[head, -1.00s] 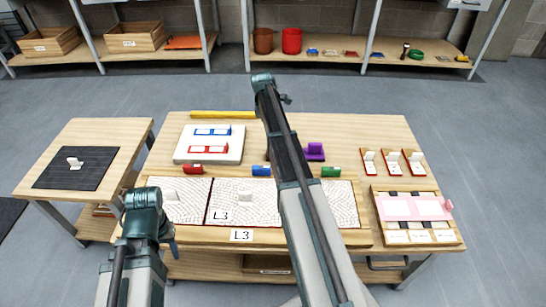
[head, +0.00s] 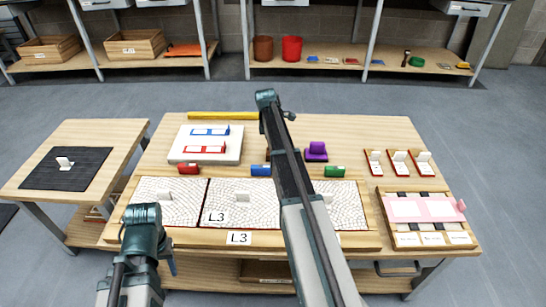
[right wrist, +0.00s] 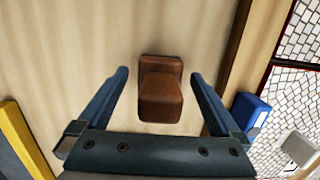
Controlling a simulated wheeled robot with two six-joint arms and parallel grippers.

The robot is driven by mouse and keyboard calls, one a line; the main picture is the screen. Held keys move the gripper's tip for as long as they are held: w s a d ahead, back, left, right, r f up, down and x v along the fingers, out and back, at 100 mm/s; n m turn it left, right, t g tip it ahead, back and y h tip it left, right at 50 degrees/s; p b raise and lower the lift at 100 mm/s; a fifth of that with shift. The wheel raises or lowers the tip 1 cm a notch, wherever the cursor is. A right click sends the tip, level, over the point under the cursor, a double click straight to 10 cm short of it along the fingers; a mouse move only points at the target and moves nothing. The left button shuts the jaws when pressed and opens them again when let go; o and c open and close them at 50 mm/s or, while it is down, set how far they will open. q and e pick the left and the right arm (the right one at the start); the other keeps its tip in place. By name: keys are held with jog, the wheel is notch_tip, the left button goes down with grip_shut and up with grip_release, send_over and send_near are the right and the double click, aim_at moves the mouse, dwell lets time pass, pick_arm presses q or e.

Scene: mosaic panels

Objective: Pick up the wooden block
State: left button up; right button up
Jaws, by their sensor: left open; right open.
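The brown wooden block (right wrist: 160,98) stands on the pale tabletop in the right wrist view. It has a wider base and a narrower raised part. My right gripper (right wrist: 159,73) is open, with one finger on each side of the block and visible gaps to both. In the head view my right arm hides most or all of the block, and the right fingers cannot be made out. My left gripper (head: 170,262) is low at the left, by the table's front edge, open and away from the block; its fingers are mostly hidden.
A yellow bar (head: 222,115) lies at the back edge, near a white board (head: 180,157). Red, blue (head: 260,170) and green (head: 334,171) blocks line the mosaic panels (head: 170,212). A purple piece (head: 316,152) stands right of my right arm. A pink panel (head: 420,209) is at the right.

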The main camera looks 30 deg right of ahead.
jog(key=shift+f, duration=0.45)
pick_arm(q)
jog(key=shift+f, duration=0.35)
pick_arm(e)
jog(key=shift+r, duration=0.1)
jog(key=shift+c, duration=0.3)
jog(key=c, duration=1.4)
jog(key=shift+o, duration=0.2)
pick_arm(q)
notch_tip(320, 180, up, 10)
jog(key=p, duration=1)
pick_arm(e)
notch_tip(320, 180, up, 10)
